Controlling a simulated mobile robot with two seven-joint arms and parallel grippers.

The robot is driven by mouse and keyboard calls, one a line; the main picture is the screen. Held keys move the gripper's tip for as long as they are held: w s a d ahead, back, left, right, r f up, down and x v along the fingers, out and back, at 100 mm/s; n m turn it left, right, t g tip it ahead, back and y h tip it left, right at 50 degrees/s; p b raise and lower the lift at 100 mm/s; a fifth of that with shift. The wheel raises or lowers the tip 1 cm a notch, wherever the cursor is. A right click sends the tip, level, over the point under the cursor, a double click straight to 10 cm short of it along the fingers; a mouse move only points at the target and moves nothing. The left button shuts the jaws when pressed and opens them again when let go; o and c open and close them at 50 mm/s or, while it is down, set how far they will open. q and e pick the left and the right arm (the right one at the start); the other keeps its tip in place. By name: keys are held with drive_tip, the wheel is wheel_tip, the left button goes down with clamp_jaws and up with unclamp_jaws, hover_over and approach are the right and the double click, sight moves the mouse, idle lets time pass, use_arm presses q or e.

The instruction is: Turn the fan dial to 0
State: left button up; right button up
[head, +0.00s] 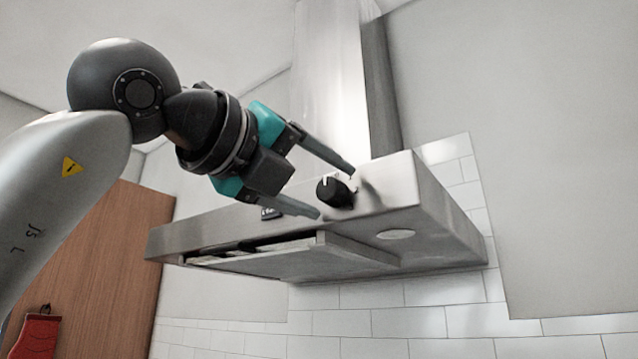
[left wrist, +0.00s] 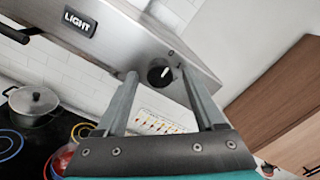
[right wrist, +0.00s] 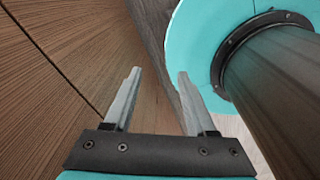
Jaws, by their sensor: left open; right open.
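The fan dial (head: 334,192) is a round black knob with a white pointer mark on the front of the steel range hood (head: 405,185). In the left wrist view the dial (left wrist: 160,75) sits between and beyond the two fingertips, its white mark tilted to the upper right. My left gripper (head: 335,190) is open, its fingers on either side of the dial in the head view. I cannot tell whether either finger touches it. My right gripper (right wrist: 158,75) is open and empty, pointing down near wooden panels, away from the hood. Its arm does not show in the head view.
A LIGHT switch (left wrist: 79,22) is on the same hood front. Below are a stove (left wrist: 35,145) and a lidded pot (left wrist: 35,102). A wooden cabinet (head: 110,265) stands at left with a red cloth item (head: 38,335). Wall right of the hood is clear.

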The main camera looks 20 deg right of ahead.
use_arm(q)
drive_tip(key=shift+a, duration=0.15)
drive_tip(key=b+v, duration=0.2)
drive_tip(key=v, duration=1.3)
